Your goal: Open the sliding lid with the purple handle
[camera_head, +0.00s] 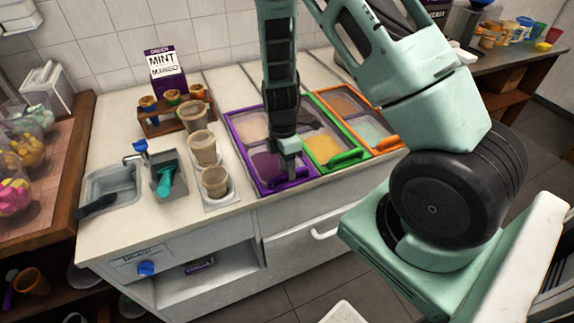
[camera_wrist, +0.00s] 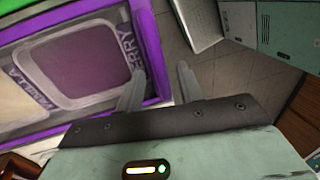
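The purple-framed topping compartment (camera_head: 232,126) is set in the counter, leftmost of three coloured frames. Its purple handle (camera_head: 297,184) runs along the front edge. The front lid panel (camera_head: 263,163) shows dark purple contents and looks closed over them. In the wrist view this lid (camera_wrist: 85,62) has a label ending in "RRY", and a purple bar (camera_wrist: 150,50) runs beside it. My gripper (camera_head: 288,176) points down at the handle. In the wrist view its fingers (camera_wrist: 160,82) are apart, with the purple bar partly between them. Contact cannot be told.
Green (camera_head: 349,158) and orange (camera_head: 386,144) framed compartments lie to the right. Cups in a stand (camera_head: 214,182) are close on the left. A sink (camera_head: 110,187) and a tub with a teal scoop (camera_head: 165,176) stand farther left. Open floor lies in front of the counter.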

